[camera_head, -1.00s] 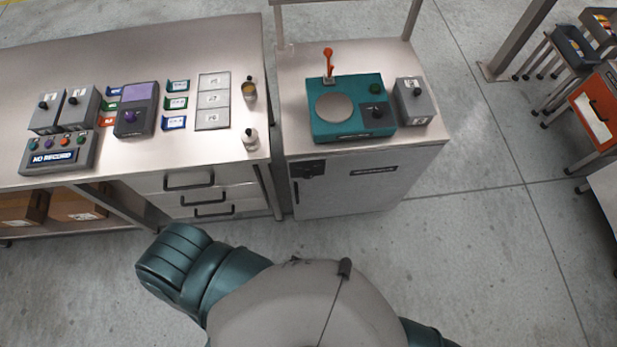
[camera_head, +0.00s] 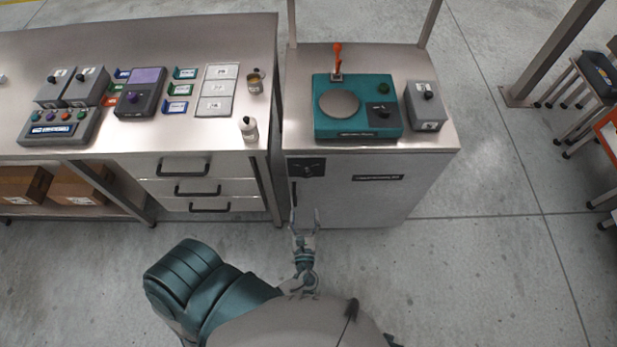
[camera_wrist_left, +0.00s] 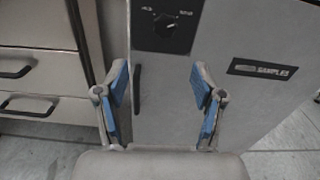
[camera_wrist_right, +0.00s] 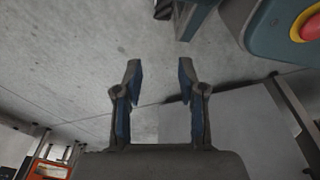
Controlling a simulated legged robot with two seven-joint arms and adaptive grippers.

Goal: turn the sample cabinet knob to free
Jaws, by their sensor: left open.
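The sample cabinet (camera_head: 350,195) is a grey steel cabinet under the right-hand bench, with a dark label that reads SAMPLES in the left wrist view (camera_wrist_left: 262,69). Its black knob (camera_head: 308,170) sits on a dark plate at the upper left of the front; the knob also shows in the left wrist view (camera_wrist_left: 165,25), its pointer tilted toward the upper right. My left gripper (camera_head: 304,222) is open and empty, below and in front of the knob, its blue-padded fingers (camera_wrist_left: 160,85) apart. My right gripper (camera_wrist_right: 158,75) is open and empty over the floor, outside the head view.
A teal scale (camera_head: 357,107) with a red lever and a grey switch box (camera_head: 425,106) stand on the cabinet top. A bench with drawers (camera_head: 190,163) is close on the left; a small bottle (camera_head: 249,130) stands near its edge. Floor in front is clear.

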